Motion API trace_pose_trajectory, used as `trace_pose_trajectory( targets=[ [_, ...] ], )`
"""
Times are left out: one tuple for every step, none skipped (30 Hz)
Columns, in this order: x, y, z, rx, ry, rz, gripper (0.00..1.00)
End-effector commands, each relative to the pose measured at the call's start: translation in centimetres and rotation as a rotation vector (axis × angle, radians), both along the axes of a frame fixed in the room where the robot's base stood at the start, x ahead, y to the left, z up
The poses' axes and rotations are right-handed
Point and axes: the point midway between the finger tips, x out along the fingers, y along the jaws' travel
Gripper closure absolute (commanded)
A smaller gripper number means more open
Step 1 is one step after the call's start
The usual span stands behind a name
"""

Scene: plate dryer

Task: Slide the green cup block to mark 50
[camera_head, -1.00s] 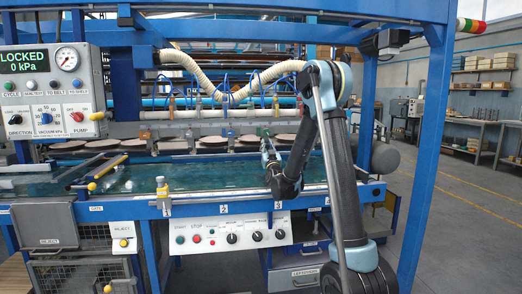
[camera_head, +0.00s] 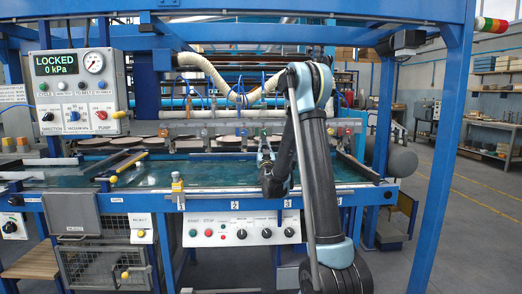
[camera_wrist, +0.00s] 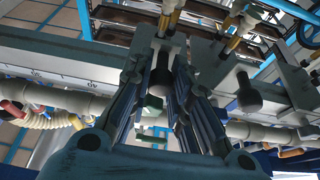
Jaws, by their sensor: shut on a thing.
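My gripper (camera_head: 264,146) reaches up to the rail of cup blocks (camera_head: 210,129) at the back of the machine. In the wrist view my gripper (camera_wrist: 166,68) has its jaws closed around a dark round knob (camera_wrist: 161,76), which hangs below a grey-green block (camera_wrist: 163,43). A small green piece (camera_wrist: 152,102) shows between the fingers. The scale (camera_wrist: 72,80) on the rail runs to the left of the held block, with a 40 mark legible. The fingers hide much of the block. Its exact mark cannot be read.
A neighbouring block with a dark knob (camera_wrist: 248,97) hangs to the right of my gripper. A pale corrugated hose (camera_wrist: 45,119) and pipes run close by. Round plates (camera_head: 187,144) lie below the rail, behind the green belt (camera_head: 215,175). The control panel (camera_head: 80,88) reads LOCKED, 0 kPa.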

Motion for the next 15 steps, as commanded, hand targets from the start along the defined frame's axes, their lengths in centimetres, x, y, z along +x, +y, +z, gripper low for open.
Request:
trace_pose_trajectory(
  targets=[
    [0.06, 0.00, 0.01, 0.000, 0.000, 0.000, 1.00],
    [0.07, -0.01, 0.02, 0.000, 0.000, 0.000, 1.00],
    [0.07, -0.02, 0.02, 0.000, 0.000, 0.000, 1.00],
    [0.08, -0.04, 0.02, 0.000, 0.000, 0.000, 1.00],
    [0.08, -0.06, 0.01, 0.000, 0.000, -0.001, 0.75],
    [0.09, -0.08, 0.02, 0.000, 0.000, -0.001, 0.66],
    [0.09, -0.10, 0.02, 0.000, 0.000, -0.001, 0.60],
    [0.09, -0.12, 0.01, 0.000, 0.000, -0.001, 0.60],
    [0.09, -0.14, 0.01, 0.000, 0.000, -0.001, 0.60],
    [0.09, -0.15, 0.01, 0.000, 0.000, -0.001, 0.60],
    [0.07, -0.16, 0.02, 0.000, 0.000, -0.001, 0.60],
    [0.08, -0.18, 0.02, 0.001, 0.000, -0.002, 0.60],
    [0.08, -0.19, 0.02, 0.001, 0.000, -0.002, 0.60],
    [0.08, -0.20, 0.02, 0.001, 0.000, -0.002, 0.60],
    [0.06, -0.20, 0.02, 0.001, 0.000, -0.002, 0.60]
  ],
)
